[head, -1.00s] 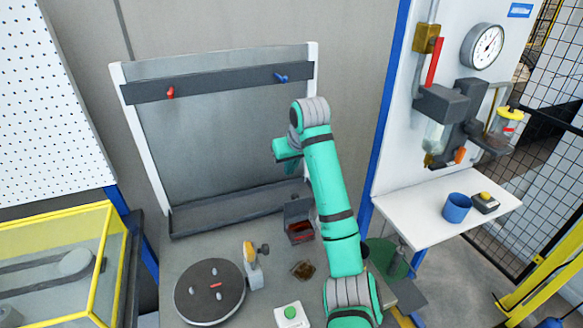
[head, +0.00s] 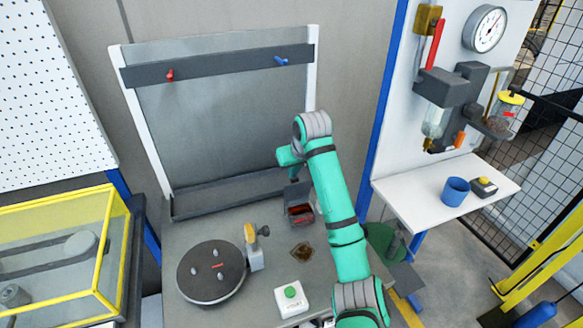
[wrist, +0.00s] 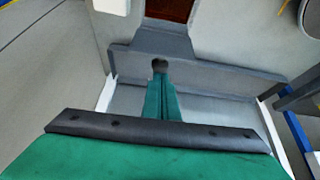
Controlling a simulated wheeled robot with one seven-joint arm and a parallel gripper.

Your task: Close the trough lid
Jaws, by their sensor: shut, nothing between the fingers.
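The trough (head: 301,217) is a small dark grey box with a red inside, on the bench below the back panel. Its lid (head: 297,191) stands up open at the back edge. My gripper (head: 293,178) points down just behind the lid's upper edge, with its fingers shut and empty. In the wrist view, the green fingertips (wrist: 160,78) are close to the grey lid (wrist: 160,42); I cannot tell whether they touch. The trough's dark red inside (wrist: 170,10) shows beyond the lid, at the top of that view.
A dark turntable (head: 211,270), a small grey and yellow fixture (head: 254,248) and a green button box (head: 291,298) stand on the bench front. A brown patch (head: 302,250) lies near the trough. A ledge (head: 225,194) runs along the back panel behind my gripper.

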